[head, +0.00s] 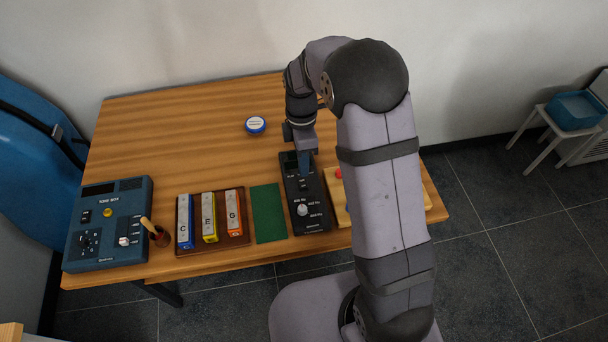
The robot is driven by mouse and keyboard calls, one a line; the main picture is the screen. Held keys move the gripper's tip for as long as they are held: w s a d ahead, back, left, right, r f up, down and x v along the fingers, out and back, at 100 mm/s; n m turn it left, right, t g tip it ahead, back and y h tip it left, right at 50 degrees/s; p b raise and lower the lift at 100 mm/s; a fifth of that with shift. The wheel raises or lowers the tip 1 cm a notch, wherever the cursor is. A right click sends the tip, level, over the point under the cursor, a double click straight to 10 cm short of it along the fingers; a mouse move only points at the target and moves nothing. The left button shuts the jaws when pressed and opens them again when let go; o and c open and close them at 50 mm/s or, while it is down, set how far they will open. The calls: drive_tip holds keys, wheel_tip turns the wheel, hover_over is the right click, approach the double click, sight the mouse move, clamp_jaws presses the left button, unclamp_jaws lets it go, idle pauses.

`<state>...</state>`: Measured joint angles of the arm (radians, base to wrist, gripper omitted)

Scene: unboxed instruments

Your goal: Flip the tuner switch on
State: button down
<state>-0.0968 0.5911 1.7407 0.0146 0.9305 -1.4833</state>
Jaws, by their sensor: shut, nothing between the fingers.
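The tuner, a black box (314,222), lies on the table near its front edge, right of the green mat. It has a white dial knob (302,209) with small labels around it. My gripper (304,171) is shut and empty, pointing down over the upper part of the tuner. It hides part of the tuner's far end. A small switch-like detail (303,184) shows just below the fingertips; its position is too small to tell. I cannot tell whether the fingertips touch the tuner.
Left of the tuner are a green mat (268,213), a tray of chime bars (243,240), a small brown pot (160,238) and a blue tone box (106,256). A round blue-and-white tin (255,125) stands farther back. My arm partly covers a yellowish box (337,202) at right.

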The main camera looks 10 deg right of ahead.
sight(305, 187)
drive_tip(key=shift+s+f+p, duration=0.2)
drive_tip(key=shift+f+p, duration=0.2)
drive_tip(key=shift+f, duration=0.95)
drive_tip(key=shift+s+f+p, duration=0.15)
drive_tip(key=shift+f+p, duration=0.25)
drive_tip(key=shift+f, duration=0.9)
drive_tip(key=shift+f, duration=0.15)
drive_tip(key=shift+s+f, duration=0.15)
drive_tip(key=shift+f, duration=0.05)
drive_tip(key=shift+s, duration=0.1)
